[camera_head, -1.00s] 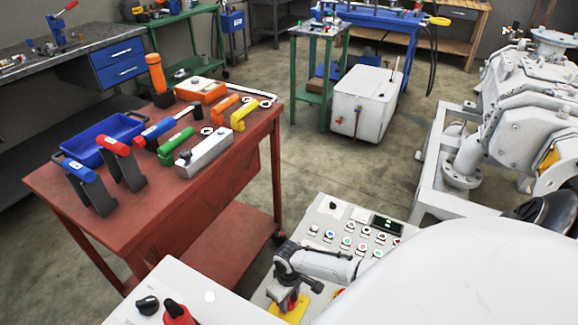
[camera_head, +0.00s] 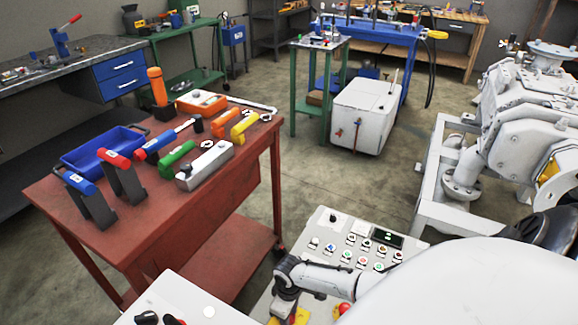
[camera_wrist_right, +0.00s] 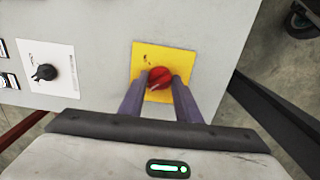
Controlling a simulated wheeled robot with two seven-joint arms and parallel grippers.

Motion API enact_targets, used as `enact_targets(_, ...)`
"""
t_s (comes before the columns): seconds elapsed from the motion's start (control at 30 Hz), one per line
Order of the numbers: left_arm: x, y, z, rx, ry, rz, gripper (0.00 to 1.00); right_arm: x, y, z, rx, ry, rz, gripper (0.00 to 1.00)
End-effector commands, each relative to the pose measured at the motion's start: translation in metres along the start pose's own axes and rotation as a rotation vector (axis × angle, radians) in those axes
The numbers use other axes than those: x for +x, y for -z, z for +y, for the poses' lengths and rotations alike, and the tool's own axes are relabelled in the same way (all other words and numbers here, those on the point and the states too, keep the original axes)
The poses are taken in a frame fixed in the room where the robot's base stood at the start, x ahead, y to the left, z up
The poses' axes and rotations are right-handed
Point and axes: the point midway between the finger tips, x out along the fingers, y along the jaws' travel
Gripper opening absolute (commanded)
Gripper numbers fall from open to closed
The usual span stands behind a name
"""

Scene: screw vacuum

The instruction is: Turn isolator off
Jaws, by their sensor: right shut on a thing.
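The isolator is a red rotary knob (camera_wrist_right: 160,78) on a yellow square plate (camera_wrist_right: 150,58) in the right wrist view. My right gripper (camera_wrist_right: 157,84) has its two fingers on either side of the knob and is shut on it. In the head view my right arm comes in from the right and bends down over the plate. There the yellow plate (camera_head: 302,316) shows only in part at the bottom edge, and the gripper hides most of the knob. My left gripper is not in view.
A black rotary switch (camera_wrist_right: 46,72) on a white label sits left of the isolator. The control panel (camera_head: 322,224) carries several buttons and a red emergency stop (camera_head: 343,308). A red table (camera_head: 140,235) with tools stands to the left. Bare floor lies beyond the panel.

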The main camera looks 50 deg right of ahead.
Motion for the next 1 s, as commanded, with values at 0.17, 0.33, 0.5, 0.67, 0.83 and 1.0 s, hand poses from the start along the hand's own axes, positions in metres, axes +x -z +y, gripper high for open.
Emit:
enact_targets(0.17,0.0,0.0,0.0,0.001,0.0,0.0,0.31,0.001,-0.001,-0.001,-0.003,0.001,-0.002,0.49)
enact_targets(0.33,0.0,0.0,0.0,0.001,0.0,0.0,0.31,0.0,0.0,-0.001,-0.001,0.0,-0.001,0.49)
enact_targets(0.5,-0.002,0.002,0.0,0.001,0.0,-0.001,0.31,-0.006,0.0,0.0,-0.001,0.0,0.001,0.49)
enact_targets(0.67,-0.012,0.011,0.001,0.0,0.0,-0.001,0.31,-0.032,0.0,0.0,-0.003,-0.001,0.002,0.49)
enact_targets(0.83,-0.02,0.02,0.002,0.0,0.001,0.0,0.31,-0.066,0.0,0.0,-0.003,-0.001,0.001,0.49)
enact_targets(1.0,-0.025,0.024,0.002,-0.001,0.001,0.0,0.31,-0.091,-0.001,-0.001,-0.003,0.0,-0.001,0.49)
